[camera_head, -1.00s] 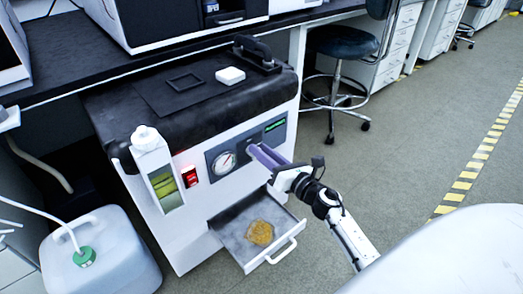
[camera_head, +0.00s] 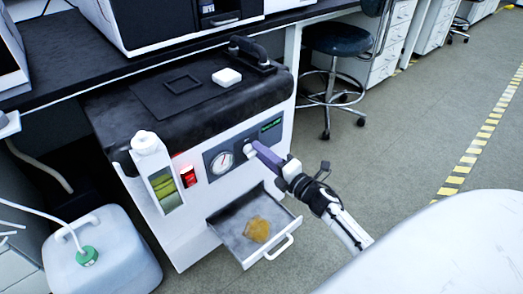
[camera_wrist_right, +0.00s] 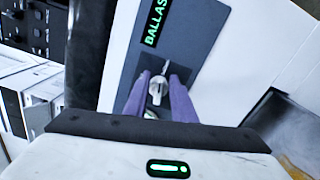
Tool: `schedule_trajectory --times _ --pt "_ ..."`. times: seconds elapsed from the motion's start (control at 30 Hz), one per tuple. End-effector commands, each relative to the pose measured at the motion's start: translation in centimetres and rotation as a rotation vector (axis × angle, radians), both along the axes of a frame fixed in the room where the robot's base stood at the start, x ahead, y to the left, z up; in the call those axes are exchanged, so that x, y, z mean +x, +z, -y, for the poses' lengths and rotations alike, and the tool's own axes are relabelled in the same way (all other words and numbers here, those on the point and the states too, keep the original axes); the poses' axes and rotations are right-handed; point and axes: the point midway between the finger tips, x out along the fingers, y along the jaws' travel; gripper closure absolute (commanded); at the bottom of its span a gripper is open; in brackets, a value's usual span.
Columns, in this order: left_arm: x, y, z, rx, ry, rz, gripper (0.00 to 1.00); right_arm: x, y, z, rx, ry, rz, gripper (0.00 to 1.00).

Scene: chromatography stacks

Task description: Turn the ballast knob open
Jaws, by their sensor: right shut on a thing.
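The ballast knob (camera_wrist_right: 157,86) is a small pale metal knob on the dark panel of the white pump unit (camera_head: 200,228). It lies between the purple fingers of my right gripper (camera_wrist_right: 159,80) in the right wrist view. In the head view the knob (camera_head: 248,150) shows at the tips of the right gripper (camera_head: 252,150), partly covered by the fingers. The right gripper is shut on it. A green lettered display (camera_wrist_right: 154,22) reading "BALLAS", cut off by the frame edge, is above the knob. My left gripper is not in view.
A round gauge (camera_head: 222,161) and a red lit switch (camera_head: 188,176) are left of the knob. An open drawer (camera_head: 286,242) with a yellow-brown patch juts out below. A white jug (camera_head: 105,260) stands at left; open floor lies right.

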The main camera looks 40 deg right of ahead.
Motion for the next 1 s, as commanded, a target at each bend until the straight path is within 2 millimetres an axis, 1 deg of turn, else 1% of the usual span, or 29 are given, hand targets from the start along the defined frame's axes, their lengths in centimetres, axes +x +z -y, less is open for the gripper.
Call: schedule_trajectory --times 0.2,0.4,0.63,0.97,1.0 --pt "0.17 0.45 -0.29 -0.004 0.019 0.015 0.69 -0.08 -0.31 0.02 0.129 0.000 -0.013 0.99" --pt "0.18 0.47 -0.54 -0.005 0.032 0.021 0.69 -0.10 -0.49 0.00 0.199 0.001 -0.019 0.99" --pt "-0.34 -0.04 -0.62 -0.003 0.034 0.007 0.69 -0.10 -0.59 -0.01 0.228 0.001 -0.021 0.99" --pt "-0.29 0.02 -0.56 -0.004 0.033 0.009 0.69 -0.11 -0.60 -0.03 0.230 0.001 -0.021 0.99" --pt "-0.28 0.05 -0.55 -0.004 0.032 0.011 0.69 -0.11 -0.60 -0.03 0.230 0.001 -0.021 0.75"
